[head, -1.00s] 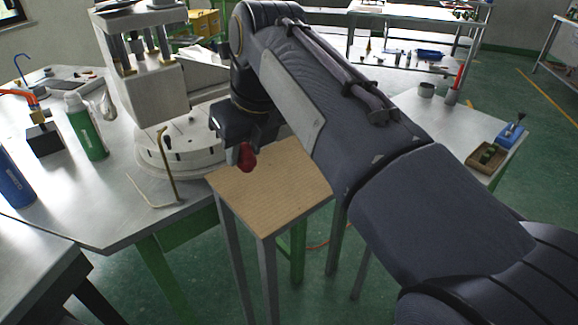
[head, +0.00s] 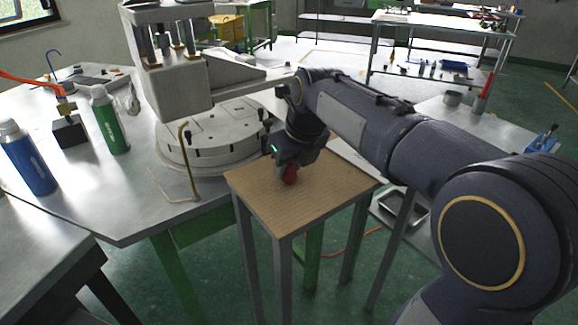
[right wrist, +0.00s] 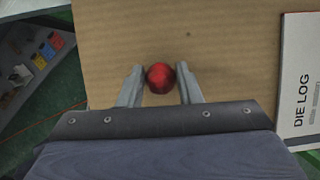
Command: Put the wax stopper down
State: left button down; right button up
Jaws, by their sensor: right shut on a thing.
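The red wax stopper (head: 290,175) is between the fingers of my right gripper (head: 286,170). It sits just above or at the wooden top of a small stand (head: 290,215); I cannot tell whether it touches. In the right wrist view the stopper (right wrist: 161,78) is a round red shape between the two grey fingers of the right gripper (right wrist: 160,90), which is shut on it, with the bare tan board (right wrist: 230,50) behind. My left gripper is not in view.
A round machine base (head: 210,145) stands on the metal table left of the stand. A bent brass rod (head: 187,165), a green bottle (head: 108,120) and a blue bottle (head: 28,160) are on that table. A white "DIE LOG" sheet (right wrist: 300,70) lies at the board's right in the wrist view.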

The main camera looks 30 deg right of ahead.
jog(key=o, duration=0.5)
jog(key=shift+f, duration=0.15)
jog(key=o, duration=0.4)
jog(key=shift+o, duration=0.2)
